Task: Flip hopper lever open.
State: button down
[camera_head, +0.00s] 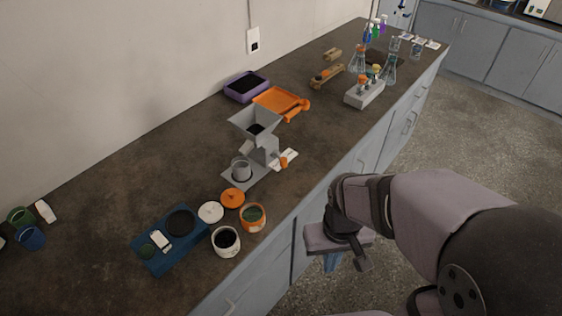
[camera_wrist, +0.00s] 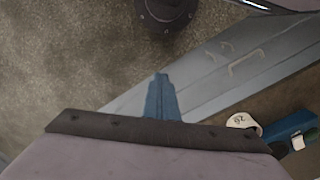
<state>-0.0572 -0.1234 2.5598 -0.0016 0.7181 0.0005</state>
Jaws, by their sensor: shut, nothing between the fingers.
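The grey hopper (camera_head: 256,124) stands on the middle of the counter, with dark material visible in its funnel. A small orange part (camera_head: 284,162) sticks out on the right side of its body, beside a white plate; I cannot tell for sure that it is the lever. A grey cup (camera_head: 241,169) sits on the hopper's base. My gripper (camera_head: 333,262) hangs in front of the counter edge, low and right of the hopper, well apart from it. Its blue fingers (camera_wrist: 161,97) are shut and empty in the wrist view. The hopper is not in the wrist view.
A blue scale (camera_head: 170,253), a white cup (camera_head: 226,241), an orange cup (camera_head: 253,217) and two lids are at the near counter edge. Behind the hopper are an orange tray (camera_head: 281,101) and a purple tray (camera_head: 246,86). A flask rack (camera_head: 364,94) stands farther right.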

jog(key=w+a+r+n+t, duration=0.1)
jog(key=w+a+r+n, duration=0.1)
jog(key=w+a+n, duration=0.8)
jog(key=w+r+n+t, duration=0.1)
jog(key=w+r+n, duration=0.3)
jog(key=n, duration=0.7)
jog(key=w+a+r+n+t+h, duration=0.1)
jog(key=w+r+n, duration=0.3)
jog(key=w+n, duration=0.4)
jog(key=n+t, duration=0.1)
jog(key=n, duration=0.1)
jog(key=shift+w+r+n, duration=0.15)
jog(key=shift+r+n, duration=0.1)
jog(key=shift+n, duration=0.15)
